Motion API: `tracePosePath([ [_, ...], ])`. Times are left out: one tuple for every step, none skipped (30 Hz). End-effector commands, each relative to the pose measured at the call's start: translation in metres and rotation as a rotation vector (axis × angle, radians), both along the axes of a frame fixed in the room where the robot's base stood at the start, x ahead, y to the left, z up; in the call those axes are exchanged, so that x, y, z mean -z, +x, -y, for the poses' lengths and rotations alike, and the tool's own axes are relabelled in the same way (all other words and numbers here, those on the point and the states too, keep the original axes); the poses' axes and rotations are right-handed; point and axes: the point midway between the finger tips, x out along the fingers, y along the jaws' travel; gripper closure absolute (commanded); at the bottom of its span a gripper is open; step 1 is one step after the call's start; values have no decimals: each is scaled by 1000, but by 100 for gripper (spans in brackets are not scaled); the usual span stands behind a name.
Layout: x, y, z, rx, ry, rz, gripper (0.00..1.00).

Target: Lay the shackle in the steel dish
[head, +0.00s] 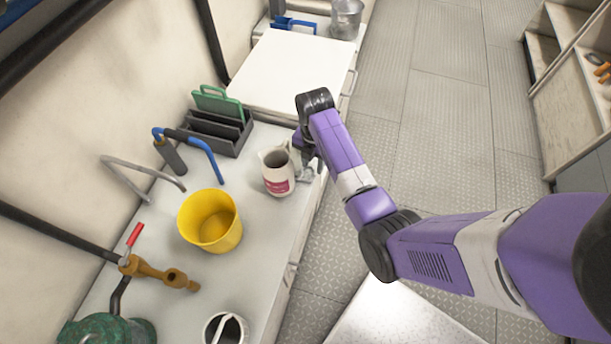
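My gripper (308,165) is at the counter's right edge, just right of a white jug with a red label (278,175). It points down, and my wrist partly covers it. Its fingers are too small and hidden to tell whether they are open or shut, or whether they hold anything. I cannot make out a shackle in this view. I see no shallow steel dish that I can be sure of. A grey metal pot (346,20) stands at the far end, beyond the white raised lid.
The counter holds a yellow bucket (210,222), a dark grey rack with a green board (218,105), bent pipes, a brass valve with a red handle (160,271) and a white container (226,329). A white lid (296,70) lies beyond. Floor to the right is clear.

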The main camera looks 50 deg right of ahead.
Motion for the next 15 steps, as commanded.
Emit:
tracePosePath([
  [7,-3,1,0,1,-3,66],
  [11,-3,1,0,2,-4,66],
  [17,-4,2,0,1,-3,66],
  [22,-4,2,-1,2,-3,66],
  [26,-4,2,-1,1,-2,66],
  [30,-4,2,0,1,-2,66],
  [33,-4,2,0,1,-1,66],
  [35,-4,2,0,0,-1,66],
  [37,-4,2,0,0,-1,66],
  [38,-4,2,0,0,-1,66],
  [38,-4,2,0,0,0,66],
  [38,-4,2,1,-1,0,66],
  [38,-4,2,1,-1,0,66],
  [38,-4,2,1,-1,0,66],
  [38,-4,2,1,-1,0,66],
])
